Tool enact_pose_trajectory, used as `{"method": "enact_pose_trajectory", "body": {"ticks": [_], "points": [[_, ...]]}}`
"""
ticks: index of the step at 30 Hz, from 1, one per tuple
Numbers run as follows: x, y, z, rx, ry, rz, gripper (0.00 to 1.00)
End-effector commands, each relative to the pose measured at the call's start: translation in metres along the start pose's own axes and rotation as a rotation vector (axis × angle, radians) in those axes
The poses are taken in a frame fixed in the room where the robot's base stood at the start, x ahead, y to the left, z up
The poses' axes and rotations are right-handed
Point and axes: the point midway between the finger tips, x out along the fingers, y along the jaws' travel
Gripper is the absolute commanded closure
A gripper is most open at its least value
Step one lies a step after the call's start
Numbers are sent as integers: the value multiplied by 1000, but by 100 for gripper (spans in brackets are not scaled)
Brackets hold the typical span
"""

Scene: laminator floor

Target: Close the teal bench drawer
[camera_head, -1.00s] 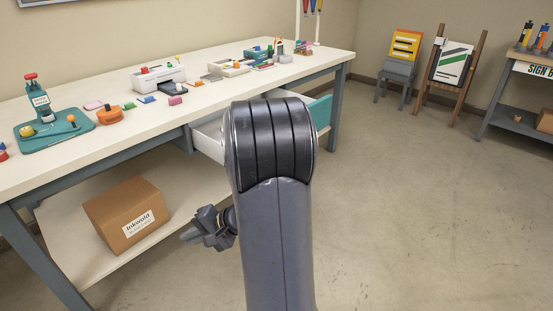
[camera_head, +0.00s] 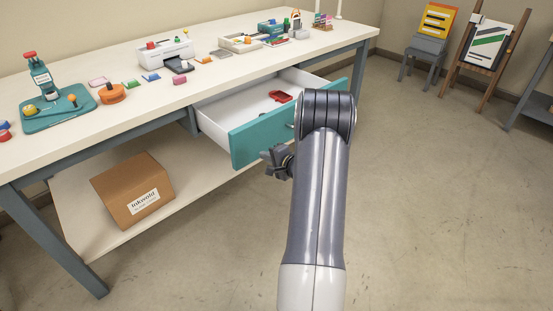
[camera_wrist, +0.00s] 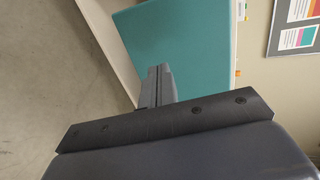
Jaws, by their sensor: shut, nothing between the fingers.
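The teal bench drawer (camera_head: 262,137) stands pulled out from under the bench top in the head view. Its white inside shows, with a red item (camera_head: 281,96) lying in it. My gripper (camera_head: 268,157) is just in front of the lower part of the teal front, left of my arm. In the wrist view the teal front (camera_wrist: 180,50) fills much of the upper middle, and my gripper (camera_wrist: 156,75) points toward it with its fingers together and empty. Whether the fingers touch the front I cannot tell.
The bench top (camera_head: 215,85) holds a teal press (camera_head: 55,105), a white machine (camera_head: 165,50) and small coloured pieces. A cardboard box (camera_head: 132,190) sits on the lower shelf (camera_head: 190,205). A chair (camera_head: 425,60) and an easel (camera_head: 485,55) stand at the back right. The floor at right is clear.

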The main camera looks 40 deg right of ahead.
Motion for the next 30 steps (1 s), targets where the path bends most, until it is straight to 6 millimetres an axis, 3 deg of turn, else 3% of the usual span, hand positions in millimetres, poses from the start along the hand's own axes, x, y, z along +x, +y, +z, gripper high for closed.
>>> {"method": "enact_pose_trajectory", "body": {"ticks": [3, 10, 30], "points": [[24, -2, 1, -1, -2, 0, 100], [50, -11, 0, 0, -1, 0, 100], [56, -10, 0, 0, 0, 0, 100]]}}
